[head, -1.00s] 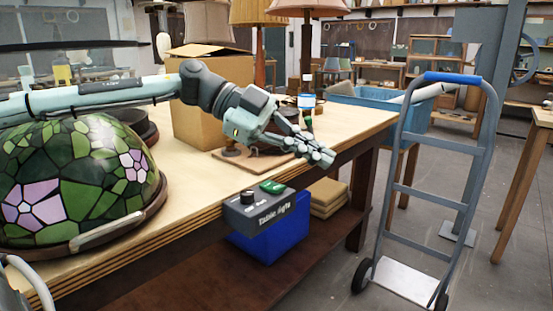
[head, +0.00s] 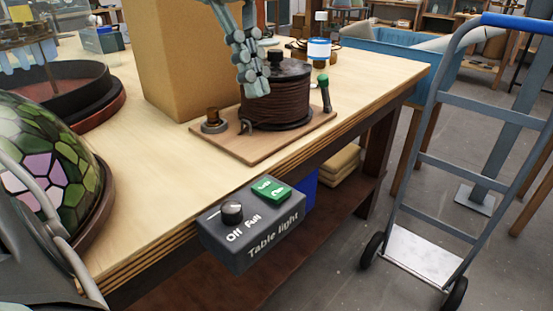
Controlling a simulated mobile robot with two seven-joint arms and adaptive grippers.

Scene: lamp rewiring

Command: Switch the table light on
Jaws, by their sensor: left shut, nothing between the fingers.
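A dark grey control box (head: 245,243) marked "Table light" is fixed at the front edge of the workbench. Its black knob (head: 232,212) sits by the words "Off" and "Full", with a white line to its left near "Off". A green part (head: 271,190) with small white lettering, too small to read surely, is on top behind the knob. My left gripper (head: 258,88) points down from the top of the view, fingers together and empty, in front of the cable spool and above and behind the box. It is apart from the box. My right gripper is not in view.
A dark cable spool (head: 283,106) stands on a wooden board (head: 222,143) with a brass fitting and a green-handled tool. A cardboard box (head: 185,55) is behind. A stained-glass shade (head: 38,165) is at left. A hand truck (head: 483,115) stands at right.

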